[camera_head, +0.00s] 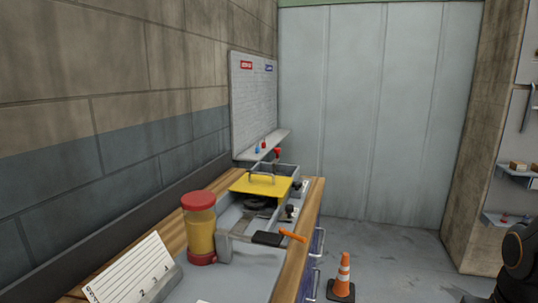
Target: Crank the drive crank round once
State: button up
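A grey machine housing (238,251) sits on the wooden bench. A yellow lid (262,184) with a metal handle covers part of it, and dark round parts (258,203) show beneath the lid. A small dark knob (290,211) stands out on the housing's right side; it may belong to the drive crank, but it is too small to tell. An orange-handled item (291,236) lies by a black block (267,239) at the front. My gripper is out of view; only a dark part of my arm shows at the right edge.
A red-capped yellow container (200,229) stands left of the housing. A white lined card (130,272) is at the front left. An orange traffic cone (342,276) stands on the floor right of the bench (312,205). The floor (395,255) farther right is clear.

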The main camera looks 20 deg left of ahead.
aim_at(277, 150)
jog(key=u, duration=0.5)
jog(key=k, duration=1.15)
jog(key=z, duration=0.1)
jog(key=i, duration=0.7)
jog(key=z, duration=0.85)
jog(key=i, duration=1.4)
jog(key=u, duration=0.5)
jog(key=i, duration=1)
jog(key=u, duration=1.2)
jog(key=i, duration=0.3)
jog(key=u, duration=0.2)
